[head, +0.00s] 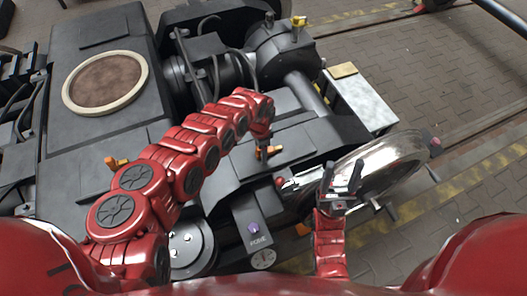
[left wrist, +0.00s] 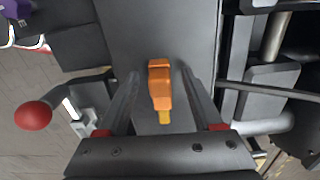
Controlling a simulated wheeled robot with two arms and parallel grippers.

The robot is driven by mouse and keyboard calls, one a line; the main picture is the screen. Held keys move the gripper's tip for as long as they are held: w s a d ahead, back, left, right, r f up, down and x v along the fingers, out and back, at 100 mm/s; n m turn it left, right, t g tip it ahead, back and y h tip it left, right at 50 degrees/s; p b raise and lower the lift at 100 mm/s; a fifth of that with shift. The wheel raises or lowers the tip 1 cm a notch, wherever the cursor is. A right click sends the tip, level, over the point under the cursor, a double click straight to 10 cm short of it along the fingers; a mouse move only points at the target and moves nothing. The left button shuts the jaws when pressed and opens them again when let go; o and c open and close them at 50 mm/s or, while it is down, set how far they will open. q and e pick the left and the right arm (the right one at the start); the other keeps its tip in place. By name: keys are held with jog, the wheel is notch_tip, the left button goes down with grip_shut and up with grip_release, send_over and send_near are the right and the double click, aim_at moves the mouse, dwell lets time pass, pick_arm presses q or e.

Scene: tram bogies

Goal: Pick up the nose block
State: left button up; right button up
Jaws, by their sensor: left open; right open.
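A small orange piece (head: 268,152) with a yellow end lies on the dark grey cover of the bogie; it may be the nose block, but I cannot tell for sure. In the left wrist view the orange piece (left wrist: 160,84) is between the two open fingers of my left gripper (left wrist: 156,88), with a gap on each side. In the head view my left gripper (head: 262,138) is at the cover, partly hidden by its own arm. My right gripper (head: 342,182) is open and empty, in front of the shiny wheel (head: 385,163).
A dark block with a purple knob (head: 253,228) and faint lettering stands at the front. Other orange pieces (head: 116,161) show on the bogie. A red ball knob (left wrist: 33,115) is beside my left gripper. Paved floor (head: 440,75) lies at the right.

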pick_arm(q)
jog(key=shift+c, duration=0.3)
grip_shut()
dwell(0.3)
